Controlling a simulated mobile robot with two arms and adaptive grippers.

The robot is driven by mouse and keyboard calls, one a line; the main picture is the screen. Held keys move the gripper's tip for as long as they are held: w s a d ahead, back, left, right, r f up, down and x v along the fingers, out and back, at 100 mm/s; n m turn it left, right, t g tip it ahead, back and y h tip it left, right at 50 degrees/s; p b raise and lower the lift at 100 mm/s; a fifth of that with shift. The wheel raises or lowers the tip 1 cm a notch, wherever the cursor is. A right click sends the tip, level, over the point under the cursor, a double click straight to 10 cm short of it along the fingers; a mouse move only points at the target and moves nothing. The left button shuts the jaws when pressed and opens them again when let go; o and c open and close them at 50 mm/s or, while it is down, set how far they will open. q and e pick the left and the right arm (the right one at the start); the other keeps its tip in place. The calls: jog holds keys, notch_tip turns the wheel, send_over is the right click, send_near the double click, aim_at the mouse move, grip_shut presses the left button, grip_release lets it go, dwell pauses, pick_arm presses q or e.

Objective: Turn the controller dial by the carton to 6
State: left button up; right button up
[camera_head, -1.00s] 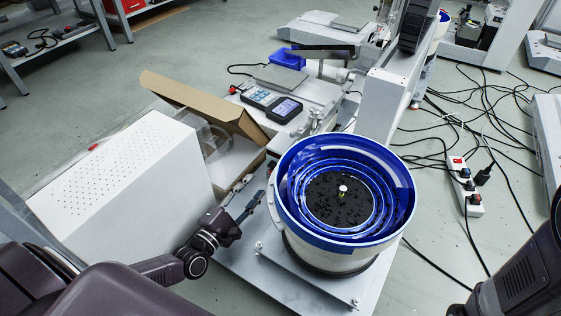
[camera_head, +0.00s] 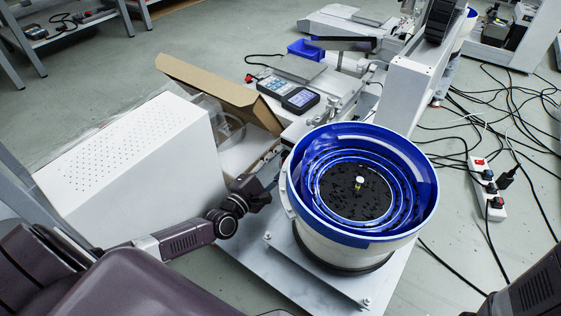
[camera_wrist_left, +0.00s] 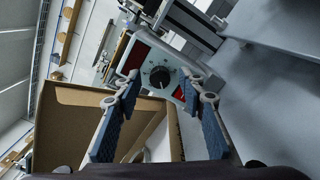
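The controller (camera_wrist_left: 142,60) shows in the left wrist view as a grey box face with dark red panels. Its round black dial (camera_wrist_left: 160,76) has scale marks around it; I cannot read its setting. The open brown carton (camera_head: 215,92) is left of the bowl feeder, and it also shows in the left wrist view (camera_wrist_left: 85,115). My left gripper (camera_wrist_left: 161,82) is open and empty, its fingers on either side of the dial in the picture; contact cannot be told. In the head view its fingers are mostly hidden beside the bowl. My right gripper is out of view.
The blue-rimmed bowl feeder (camera_head: 360,190) stands just right of my left wrist. A white perforated box (camera_head: 130,165) is to the left. A grey handheld device (camera_head: 290,92) lies behind. A power strip (camera_head: 487,185) and loose cables lie on the floor at right.

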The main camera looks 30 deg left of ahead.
pick_arm(q)
grip_shut()
